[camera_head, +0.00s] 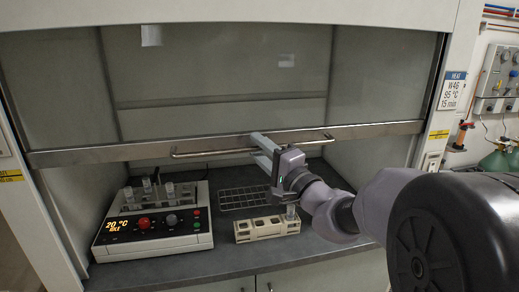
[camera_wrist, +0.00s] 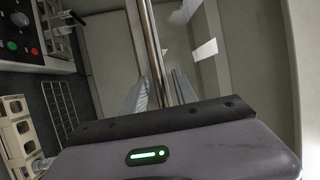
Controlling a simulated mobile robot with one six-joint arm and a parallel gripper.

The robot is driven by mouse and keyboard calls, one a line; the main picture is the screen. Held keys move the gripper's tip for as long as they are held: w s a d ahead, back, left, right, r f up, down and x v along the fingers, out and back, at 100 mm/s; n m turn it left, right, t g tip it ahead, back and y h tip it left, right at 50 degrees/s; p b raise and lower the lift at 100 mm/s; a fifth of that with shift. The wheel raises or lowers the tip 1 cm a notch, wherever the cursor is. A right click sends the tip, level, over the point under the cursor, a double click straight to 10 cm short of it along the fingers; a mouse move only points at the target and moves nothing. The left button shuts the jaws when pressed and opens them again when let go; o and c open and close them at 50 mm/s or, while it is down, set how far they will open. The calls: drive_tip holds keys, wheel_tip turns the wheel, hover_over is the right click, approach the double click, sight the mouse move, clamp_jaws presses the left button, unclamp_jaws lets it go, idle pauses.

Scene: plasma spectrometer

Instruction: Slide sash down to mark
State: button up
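The glass sash (camera_head: 220,75) of the fume hood is partly lowered, with a metal bottom rail (camera_head: 100,154) and a bar handle (camera_head: 210,153) along it. Yellow labels sit on the left post (camera_head: 11,176) and right post (camera_head: 438,134), close to the level of the rail's ends; their text is too small to read. My gripper (camera_head: 260,147) is at the middle of the handle. Its two fingers are spread, one above and one below the bar. In the wrist view the handle (camera_wrist: 156,50) runs between the fingers (camera_wrist: 158,92), which look apart from it.
Under the sash stand a heater block with vials (camera_head: 153,221) showing 20 °C, a wire rack (camera_head: 243,198) and a beige tube holder (camera_head: 262,230). A HEAT sign (camera_head: 452,90) hangs on the right post. The worktop's front edge (camera_head: 230,264) is clear.

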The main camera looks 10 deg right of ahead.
drive_tip(key=shift+s, duration=0.1)
drive_tip(key=b+v, duration=0.1)
drive_tip(key=v, duration=1.6)
drive_tip(key=shift+s+d+f, duration=0.1)
drive_tip(key=shift+f, duration=0.05)
